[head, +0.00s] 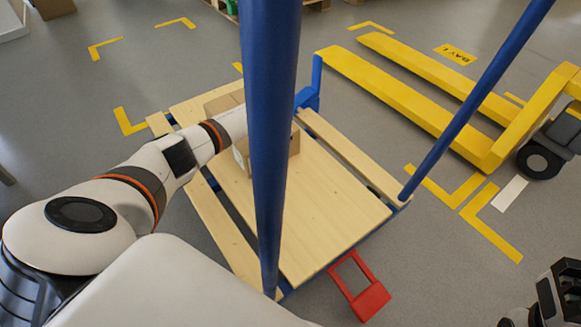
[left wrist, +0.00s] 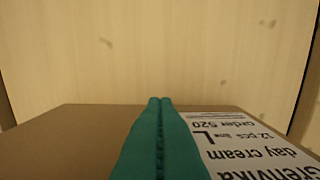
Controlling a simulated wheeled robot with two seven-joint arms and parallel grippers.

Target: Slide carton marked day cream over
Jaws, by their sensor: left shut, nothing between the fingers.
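The day cream carton (head: 294,144) stands on the wooden deck of a blue-posted cart, partly hidden behind the near blue post and my left arm. In the left wrist view the brown carton (left wrist: 60,145) fills the bottom, with a white label (left wrist: 245,150) reading upside down "day cream". My left gripper (left wrist: 160,101) shows there as two teal fingers pressed together, empty, over the carton; whether they touch it I cannot tell. In the head view its fingertips are hidden. A black part of my right gripper (head: 562,290) shows at the bottom right corner.
The cart's wooden deck (head: 330,205) is bare in front of the carton. Blue posts (head: 270,130) rise at its near side and right. A red frame (head: 362,288) sticks out at the front. A yellow pallet truck (head: 410,95) stands to the right.

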